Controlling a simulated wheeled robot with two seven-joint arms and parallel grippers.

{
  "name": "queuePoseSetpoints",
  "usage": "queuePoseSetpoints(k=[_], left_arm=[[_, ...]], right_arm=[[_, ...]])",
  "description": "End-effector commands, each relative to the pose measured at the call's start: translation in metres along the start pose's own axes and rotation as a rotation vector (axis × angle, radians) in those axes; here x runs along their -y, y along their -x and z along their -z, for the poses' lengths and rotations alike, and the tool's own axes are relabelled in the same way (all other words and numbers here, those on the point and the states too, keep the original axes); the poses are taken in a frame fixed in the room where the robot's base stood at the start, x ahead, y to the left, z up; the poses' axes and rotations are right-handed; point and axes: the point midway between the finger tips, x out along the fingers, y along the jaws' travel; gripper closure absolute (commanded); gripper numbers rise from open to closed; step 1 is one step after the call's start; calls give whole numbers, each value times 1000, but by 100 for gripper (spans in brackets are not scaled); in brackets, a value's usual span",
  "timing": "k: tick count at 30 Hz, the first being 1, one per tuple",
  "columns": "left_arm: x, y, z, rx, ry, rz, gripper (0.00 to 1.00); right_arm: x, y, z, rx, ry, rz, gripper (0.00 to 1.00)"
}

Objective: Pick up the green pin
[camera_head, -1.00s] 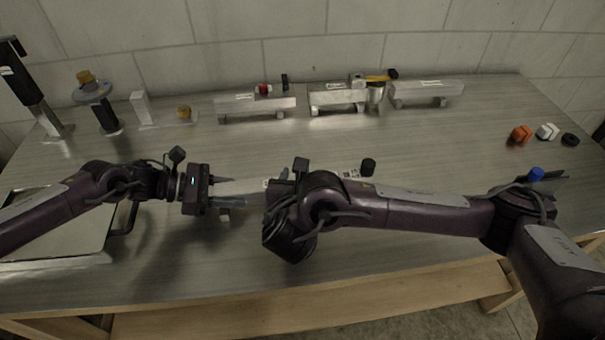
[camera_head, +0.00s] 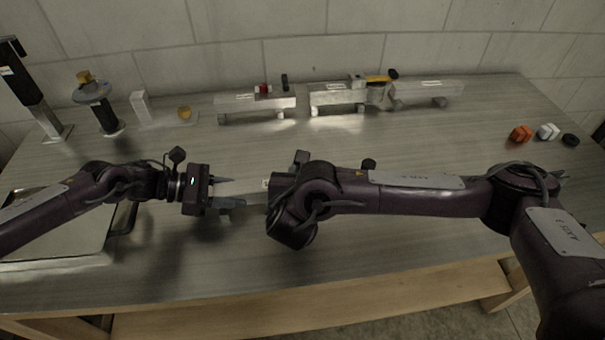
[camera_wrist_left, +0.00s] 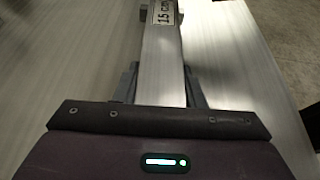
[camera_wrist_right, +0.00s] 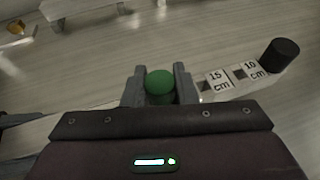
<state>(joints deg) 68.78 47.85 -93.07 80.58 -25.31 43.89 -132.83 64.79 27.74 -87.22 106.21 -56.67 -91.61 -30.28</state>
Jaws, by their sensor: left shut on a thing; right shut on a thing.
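The green pin (camera_wrist_right: 160,82) stands between the fingers of my right gripper (camera_wrist_right: 159,72) in the right wrist view. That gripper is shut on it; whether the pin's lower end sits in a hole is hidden. A light metal bar with 15 cm and 10 cm labels (camera_wrist_right: 219,80) and a black peg (camera_wrist_right: 280,54) lies beside it. In the left wrist view my left gripper (camera_wrist_left: 160,75) is shut on the labelled bar (camera_wrist_left: 163,48). In the head view the left gripper (camera_head: 232,202) holds the bar's left end (camera_head: 240,187); my right arm hides the right gripper and the green pin.
Several aluminium trailers (camera_head: 257,104) stand along the back. Orange (camera_head: 520,134), white (camera_head: 547,131) and black (camera_head: 570,140) small parts lie at the right. A black post (camera_head: 24,88) stands at the far left. The front middle of the table is clear.

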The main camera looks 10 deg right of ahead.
Motion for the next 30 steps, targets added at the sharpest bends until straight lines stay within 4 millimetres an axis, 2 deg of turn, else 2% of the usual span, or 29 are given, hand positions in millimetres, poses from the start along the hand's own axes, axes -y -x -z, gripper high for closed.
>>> queuePoseSetpoints(k=[8,24,30], left_arm=[[0,0,0,0,-1,-1,93],[0,0,0,0,-1,-1,93],[0,0,0,0,-1,-1,93]], right_arm=[[-1,3,-5,-2,-1,-1,96],[-1,33,-77,-2,-3,-2,96],[0,38,-91,0,-1,0,96]])
